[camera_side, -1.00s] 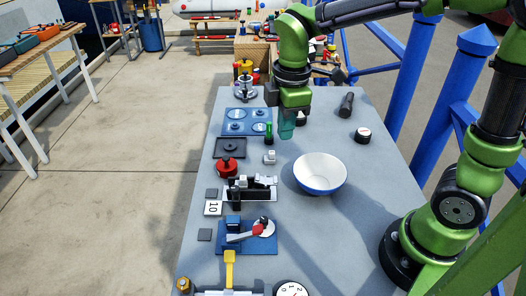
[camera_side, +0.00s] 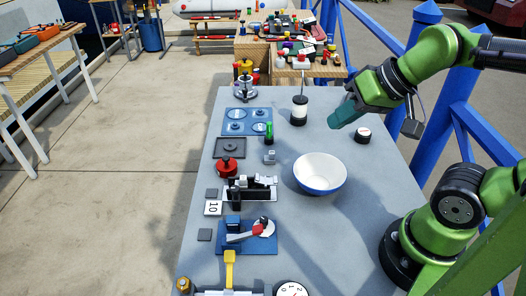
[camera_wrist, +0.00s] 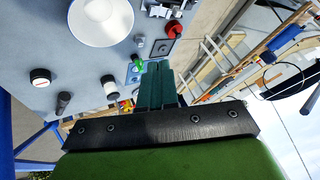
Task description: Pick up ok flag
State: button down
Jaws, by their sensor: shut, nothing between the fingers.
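I cannot make out a flag marked ok for certain. The cylinder also shows in the wrist view (camera_wrist: 110,88). My gripper (camera_side: 340,117) is shut and empty, tilted, above the table to the right of the cylinder and apart from it. Its teal fingers show in the wrist view (camera_wrist: 157,85).
A white bowl (camera_side: 320,170) stands mid-table. A round black-and-white item (camera_side: 362,135) lies right of my gripper. A dark cylinder (camera_wrist: 63,103) shows only in the wrist view. Panels and a red knob (camera_side: 227,166) line the left edge. Blue rails (camera_side: 395,125) stand at right.

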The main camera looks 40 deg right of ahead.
jog(key=c, duration=1.8)
grip_release()
jog(key=o, duration=1)
jog(key=shift+o, duration=0.2)
jog(key=g+h, duration=0.3)
send_near(270, 124)
jog(key=x, duration=0.7)
jog(key=shift+w+a+f, duration=0.1)
jog(key=shift+w+a, duration=0.1)
jog(key=shift+w, duration=0.1)
jog(key=shift+d+x, duration=0.15)
jog(key=shift+x, duration=1.2)
jog(key=shift+d+x, duration=0.15)
jog(key=shift+x, duration=1.2)
